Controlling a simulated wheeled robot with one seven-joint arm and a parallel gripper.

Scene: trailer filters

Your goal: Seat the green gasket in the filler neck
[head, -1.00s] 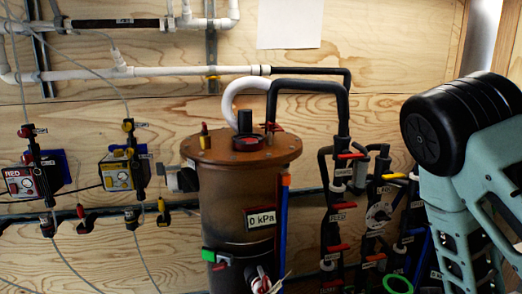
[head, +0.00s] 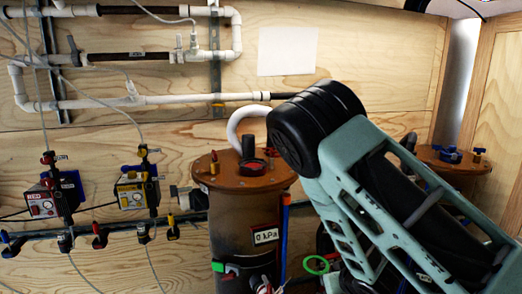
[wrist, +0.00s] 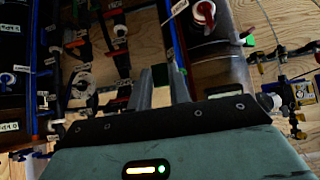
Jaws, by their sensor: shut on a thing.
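The green gasket (head: 317,264) shows as a small ring just right of the brown tank, low beside my arm. My gripper (wrist: 161,82) is shut on it. In the wrist view a dull green patch shows between the two grey fingers; the rest of the ring is hidden there. The fingers are hidden behind my arm in the head view. A filler neck is not clearly identifiable; a round fitting with a red ring (head: 252,166) sits on the brown tank's lid, apart from the gasket.
The brown tank (head: 240,220) has a 0 kPa label and a blue vertical tube (head: 284,235) on its right. A second brown-topped tank (head: 452,163) stands at right. Red (head: 42,206) and yellow (head: 131,194) boxes hang at left. Hoses and valves crowd behind my arm.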

